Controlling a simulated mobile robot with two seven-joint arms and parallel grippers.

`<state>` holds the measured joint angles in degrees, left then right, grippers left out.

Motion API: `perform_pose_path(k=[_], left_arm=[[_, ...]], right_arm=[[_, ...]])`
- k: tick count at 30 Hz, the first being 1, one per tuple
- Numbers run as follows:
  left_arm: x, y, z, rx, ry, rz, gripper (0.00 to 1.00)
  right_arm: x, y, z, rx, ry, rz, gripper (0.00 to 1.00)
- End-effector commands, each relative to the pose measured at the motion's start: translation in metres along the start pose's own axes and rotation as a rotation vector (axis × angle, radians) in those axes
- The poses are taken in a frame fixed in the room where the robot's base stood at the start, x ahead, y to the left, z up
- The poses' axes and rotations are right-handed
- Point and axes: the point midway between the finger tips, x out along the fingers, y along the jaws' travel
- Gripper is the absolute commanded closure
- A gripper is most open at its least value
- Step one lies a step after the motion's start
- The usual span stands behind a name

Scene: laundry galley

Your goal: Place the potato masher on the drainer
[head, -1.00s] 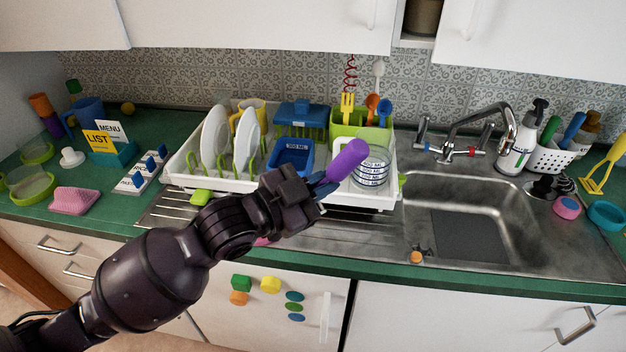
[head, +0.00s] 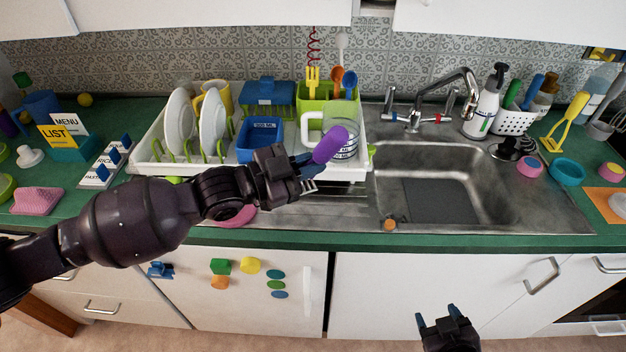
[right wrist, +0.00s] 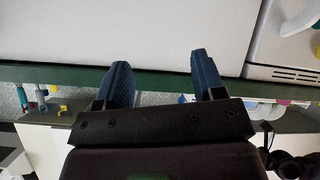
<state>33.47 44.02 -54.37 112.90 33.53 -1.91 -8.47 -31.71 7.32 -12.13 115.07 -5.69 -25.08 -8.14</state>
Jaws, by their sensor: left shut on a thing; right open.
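A yellow tool that looks like the potato masher (head: 570,119) stands upright, handle up, on the counter right of the sink. The drainer, a white dish rack (head: 150,161), stands left of the sink and holds plates and containers. My left gripper (head: 301,167) is shut on a purple rounded thing (head: 331,145), in front of the rack's right end; the jaws partly hide its lower end. My right gripper (head: 438,317) is open and empty, low in front of the white cupboard doors, far from the masher. Its two blue fingers (right wrist: 163,82) are apart in the right wrist view.
A clear measuring jug (head: 345,148) stands at the rack's right end, behind the purple thing. The sink (head: 440,190) and its tap (head: 462,95) lie between rack and masher. A black-knobbed plug (head: 507,147), pink-purple item (head: 529,167) and blue ring (head: 567,172) sit near the masher.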

Motion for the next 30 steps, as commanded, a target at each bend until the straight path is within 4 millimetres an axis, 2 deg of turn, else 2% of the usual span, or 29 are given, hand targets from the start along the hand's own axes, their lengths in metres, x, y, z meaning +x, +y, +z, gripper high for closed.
perform_pose_path(k=[1, 6, 14, 23, 30], left_arm=[[0.0, 0.0, 0.0, 0.001, 0.001, 0.0, 1.0], [0.0, 0.0, -0.001, 0.001, 0.001, -0.001, 1.0], [0.0, 0.0, -0.001, 0.001, 0.001, -0.001, 1.0], [0.0, 0.0, -0.001, 0.001, 0.001, -0.001, 1.0], [0.0, 0.0, -0.001, 0.001, 0.001, -0.001, 1.0]], right_arm=[[0.005, -0.012, -0.017, -0.089, 0.012, -0.01, 0.37], [0.015, -0.05, -0.072, -0.465, 0.037, -0.015, 0.37], [0.01, -0.095, -0.159, -1.027, 0.076, 0.063, 0.37], [-0.025, -0.129, -0.257, -1.604, 0.063, 0.271, 0.37], [-0.075, -0.144, -0.324, -1.972, -0.035, 0.498, 0.37]])
